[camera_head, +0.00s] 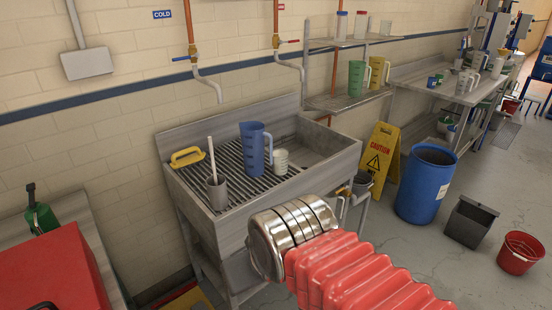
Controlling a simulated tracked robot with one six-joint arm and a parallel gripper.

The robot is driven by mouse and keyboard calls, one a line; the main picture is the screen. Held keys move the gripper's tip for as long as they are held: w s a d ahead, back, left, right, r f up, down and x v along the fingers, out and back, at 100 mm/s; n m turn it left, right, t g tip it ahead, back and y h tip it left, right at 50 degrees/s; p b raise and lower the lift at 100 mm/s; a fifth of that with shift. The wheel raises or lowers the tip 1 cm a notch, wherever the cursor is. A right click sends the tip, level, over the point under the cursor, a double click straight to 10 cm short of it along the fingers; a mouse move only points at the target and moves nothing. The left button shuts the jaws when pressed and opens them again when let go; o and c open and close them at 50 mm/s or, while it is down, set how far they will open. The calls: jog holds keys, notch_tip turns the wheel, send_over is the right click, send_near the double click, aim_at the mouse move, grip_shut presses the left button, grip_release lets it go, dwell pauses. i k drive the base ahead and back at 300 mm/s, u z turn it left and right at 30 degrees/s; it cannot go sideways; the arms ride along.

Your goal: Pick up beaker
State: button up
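On the slatted drainer of the sink (345,165) stand a tall blue jug (253,150) with a handle and, just right of it, a small white beaker-like cup (281,163). Left of them a grey cup (217,195) holds a pale upright stick. I cannot tell for sure which vessel is the beaker. My arm, with red bellows and a chrome end, reaches in from the lower right, in front of the sink's front edge. My gripper's fingers do not show.
A yellow-handled brush (187,157) lies at the drainer's left. Copper pipes with taps hang above the sink. A shelf (345,103) holds green and yellow jugs. A yellow caution sign (380,158), blue drum (425,185), grey bin (470,222) and red bucket (520,252) stand right.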

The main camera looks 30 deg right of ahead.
aim_at(281, 155)
jog(key=u, duration=0.05)
jog(key=i, duration=0.85)
jog(key=u, duration=0.15)
